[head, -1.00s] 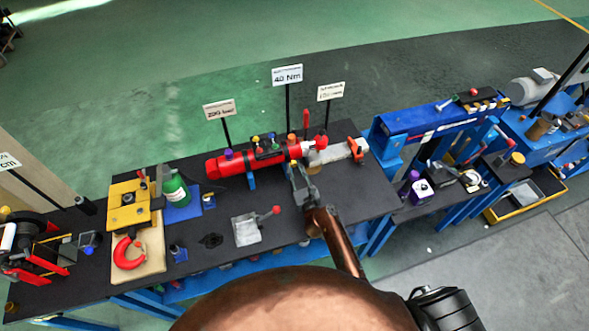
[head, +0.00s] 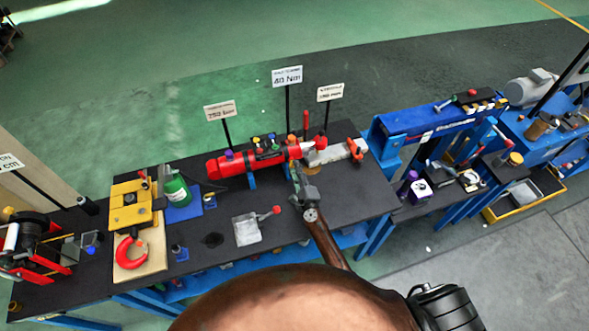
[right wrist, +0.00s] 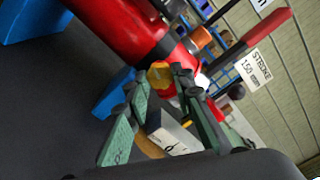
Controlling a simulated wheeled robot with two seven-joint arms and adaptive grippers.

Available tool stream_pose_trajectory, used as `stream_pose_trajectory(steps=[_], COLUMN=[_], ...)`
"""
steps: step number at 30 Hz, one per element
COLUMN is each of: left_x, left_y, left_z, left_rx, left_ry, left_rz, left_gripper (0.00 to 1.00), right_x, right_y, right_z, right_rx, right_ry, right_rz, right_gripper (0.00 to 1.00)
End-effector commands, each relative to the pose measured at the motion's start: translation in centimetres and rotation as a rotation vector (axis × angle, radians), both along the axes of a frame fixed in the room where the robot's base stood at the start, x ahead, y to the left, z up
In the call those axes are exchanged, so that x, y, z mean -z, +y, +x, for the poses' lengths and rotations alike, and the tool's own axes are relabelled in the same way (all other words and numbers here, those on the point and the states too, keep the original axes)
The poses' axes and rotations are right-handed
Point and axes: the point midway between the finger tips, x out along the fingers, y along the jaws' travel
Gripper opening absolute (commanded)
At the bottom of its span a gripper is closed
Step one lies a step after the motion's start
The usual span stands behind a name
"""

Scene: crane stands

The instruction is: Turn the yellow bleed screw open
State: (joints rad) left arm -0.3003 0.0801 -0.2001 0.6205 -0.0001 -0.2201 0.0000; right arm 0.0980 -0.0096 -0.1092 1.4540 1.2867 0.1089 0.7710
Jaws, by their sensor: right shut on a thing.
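The yellow bleed screw (right wrist: 160,74) shows in the right wrist view as a small yellow head at the end of the red cylinder (right wrist: 125,30). My right gripper (right wrist: 166,78) has its two green-grey fingers on either side of the screw and is shut on it. In the head view the red cylinder (head: 228,164) lies on the dark bench, and my right gripper (head: 295,170) reaches its near side close to the right end. The screw is hidden there behind the gripper. My left gripper is not in view.
A grey block with a red-knobbed lever (head: 247,229) stands on the bench (head: 345,205) left of my arm. Further left are a green bottle (head: 176,190) and a yellow fixture (head: 131,205). A blue press frame (head: 435,120) stands at the right. The bench right of my forearm is clear.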

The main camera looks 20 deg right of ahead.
Motion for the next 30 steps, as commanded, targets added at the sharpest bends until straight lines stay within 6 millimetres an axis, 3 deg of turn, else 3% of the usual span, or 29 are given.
stream_pose_trajectory(steps=[15, 30], left_x=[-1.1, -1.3], left_y=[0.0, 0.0], left_z=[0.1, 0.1], left_rx=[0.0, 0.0], left_ry=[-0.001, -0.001], left_rz=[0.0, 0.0], left_gripper=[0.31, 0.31], right_x=[0.1, 0.1], right_y=[0.0, 0.0], right_z=[-0.1, -0.1], right_rx=[-0.001, -0.001], right_ry=[-0.011, -0.016], right_rz=[-0.404, -0.527], right_gripper=[0.0, 0.0])
